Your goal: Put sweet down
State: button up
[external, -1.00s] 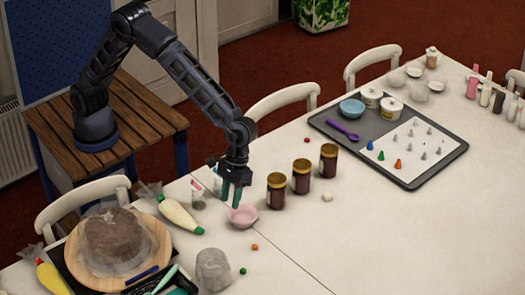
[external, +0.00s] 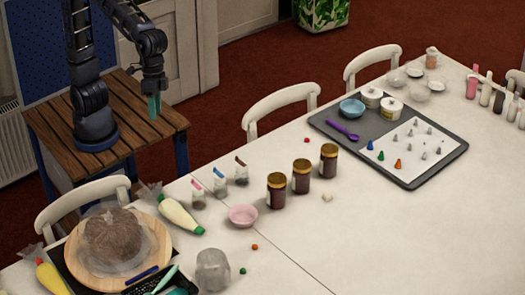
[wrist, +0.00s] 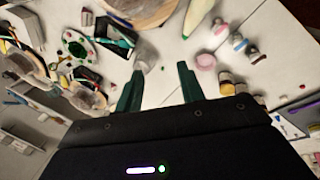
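The small sweets lie loose on the white table: an orange one (external: 254,247), a green one (external: 242,271), a red one (external: 306,140) and a cream-coloured one (external: 327,197). A pink bowl (external: 243,215) stands left of the dark jars; it also shows in the wrist view (wrist: 206,60). I cannot make out a sweet inside it. My gripper (external: 154,105) is over the wooden side table, away from the white table and the bowl. In the wrist view its green fingers (wrist: 160,85) are apart, with nothing held between them.
Several dark jars (external: 302,177) and small bags (external: 220,183) stand near the bowl. A piping bag (external: 180,214), a round cake board (external: 160,247) and a clear glass (external: 212,268) are at the left. A grey tray (external: 418,178) lies farther right. The right foreground is clear.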

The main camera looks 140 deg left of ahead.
jog(key=s+d+f+m+t+y, duration=0.1)
jog(key=s+m, duration=0.7)
jog(key=s, duration=1.9)
jog(key=shift+d+f+t+y, duration=0.25)
jog(key=shift+d+t+y, duration=0.15)
jog(key=shift+y, duration=0.1)
